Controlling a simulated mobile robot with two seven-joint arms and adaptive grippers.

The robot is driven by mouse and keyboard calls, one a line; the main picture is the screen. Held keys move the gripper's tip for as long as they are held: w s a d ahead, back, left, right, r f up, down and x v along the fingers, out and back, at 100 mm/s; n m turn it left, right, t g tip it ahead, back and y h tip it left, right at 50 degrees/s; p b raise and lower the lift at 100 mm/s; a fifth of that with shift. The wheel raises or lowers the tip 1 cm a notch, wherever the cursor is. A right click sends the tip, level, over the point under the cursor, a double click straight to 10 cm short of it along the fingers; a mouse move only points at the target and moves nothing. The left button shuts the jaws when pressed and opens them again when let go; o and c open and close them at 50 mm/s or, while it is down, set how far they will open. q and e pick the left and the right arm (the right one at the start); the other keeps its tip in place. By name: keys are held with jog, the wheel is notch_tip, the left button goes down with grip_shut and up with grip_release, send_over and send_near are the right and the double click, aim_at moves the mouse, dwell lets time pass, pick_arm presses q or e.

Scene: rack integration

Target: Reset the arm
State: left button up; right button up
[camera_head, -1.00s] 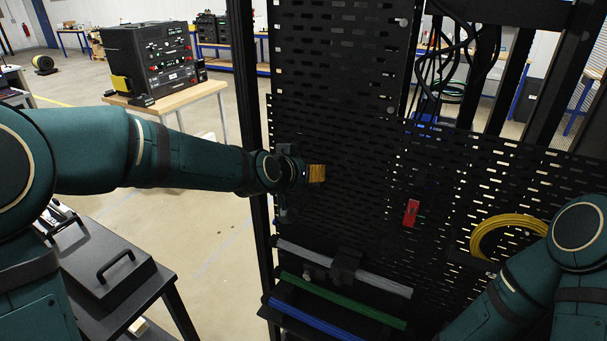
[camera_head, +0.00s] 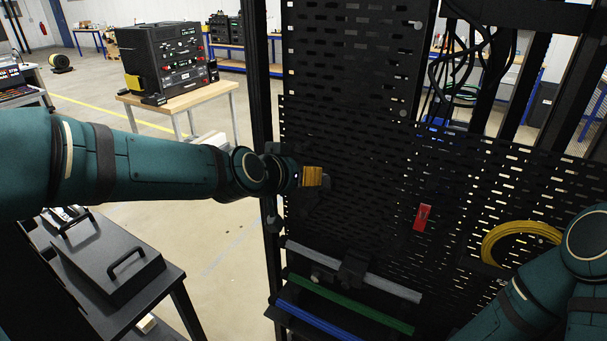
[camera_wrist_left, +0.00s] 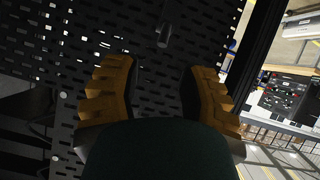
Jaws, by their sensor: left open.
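My left arm (camera_head: 160,165) reaches in from the left toward the black perforated rack panel (camera_head: 350,115). Its gripper (camera_head: 313,177), with an orange-yellow finger showing, is in front of the panel's left part. In the left wrist view the two stepped orange fingers (camera_wrist_left: 155,88) stand wide apart with nothing between them. Whether they touch the panel cannot be told. My right arm (camera_head: 535,285) shows at the lower right, and its gripper is outside the picture.
A red part (camera_head: 422,217) and a yellow cable coil (camera_head: 487,243) are on the panel. Grey (camera_head: 390,286), green (camera_head: 350,305) and blue (camera_head: 312,320) bars lie below. A dark cart (camera_head: 110,270) stands at lower left. A black instrument (camera_head: 165,60) sits on a wooden table (camera_head: 205,94).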

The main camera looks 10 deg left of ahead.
pick_arm(q)
jog(key=s+f+n+g+y+b, duration=0.1)
jog(key=s+f+g+b, duration=0.1)
jog(key=f, duration=1.2)
jog(key=s+f+g+b, duration=0.3)
jog(key=f, duration=1.1)
jog(key=s+d+f+n+g+b, duration=0.1)
jog(key=s+f+g, duration=0.1)
jog(key=s+f, duration=0.6)
jog(key=s+d+f+n+g+b, duration=0.1)
jog(key=s+f+g+b, duration=0.1)
jog(key=s+f, duration=0.5)
notch_tip(320, 180, down, 6)
jog(key=shift+s+f+h, duration=0.2)
jog(key=shift+s+h, duration=0.1)
jog(key=shift+s, duration=0.1)
